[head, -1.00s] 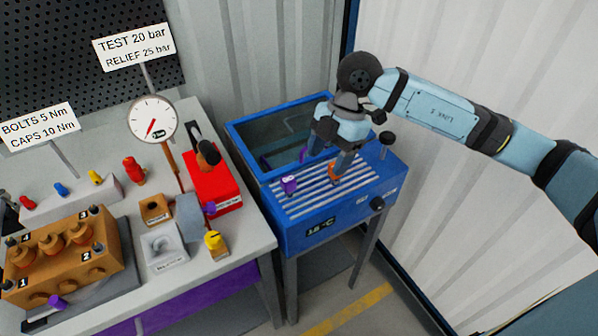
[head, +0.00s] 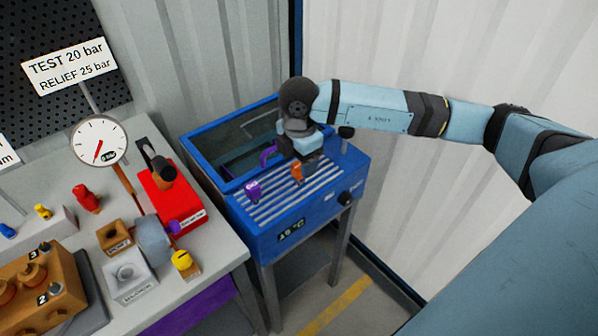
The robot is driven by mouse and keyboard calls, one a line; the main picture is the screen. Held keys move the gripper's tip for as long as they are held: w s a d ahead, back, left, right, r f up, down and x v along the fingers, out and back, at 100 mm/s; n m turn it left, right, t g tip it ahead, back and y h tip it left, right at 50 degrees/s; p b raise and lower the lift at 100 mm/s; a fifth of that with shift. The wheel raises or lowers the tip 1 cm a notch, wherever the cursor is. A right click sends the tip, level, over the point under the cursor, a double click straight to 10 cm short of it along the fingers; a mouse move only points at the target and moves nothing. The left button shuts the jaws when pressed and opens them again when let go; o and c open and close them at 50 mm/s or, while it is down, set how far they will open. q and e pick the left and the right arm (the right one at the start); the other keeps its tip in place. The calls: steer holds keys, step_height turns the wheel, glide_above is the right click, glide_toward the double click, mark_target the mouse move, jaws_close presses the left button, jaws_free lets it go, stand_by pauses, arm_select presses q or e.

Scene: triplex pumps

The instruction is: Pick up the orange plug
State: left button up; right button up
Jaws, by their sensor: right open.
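The orange plug (head: 297,172) stands on the slatted top of the blue wash tank (head: 275,245). My right gripper (head: 306,158) is over the back part of the slats, pointing down, right behind and above the plug. It is open; its fingers are partly hidden by its own body, and I cannot tell whether they touch the plug. A purple plug (head: 253,191) stands on the slats to the left of the orange one. My left gripper is not in view.
The tank's open basin (head: 235,140) lies behind the slats, with a purple handle (head: 267,156) near the gripper. A dark knob (head: 346,132) stands at the tank's right. The bench at left holds a red box (head: 172,195), a gauge (head: 98,143) and a yellow plug (head: 183,261).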

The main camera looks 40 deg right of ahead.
mark_target(299, 165)
step_height(299, 165, down, 4)
steer(key=shift+s+a+f, duration=0.1)
steer(key=c, duration=1)
steer(key=shift+r, duration=0.2)
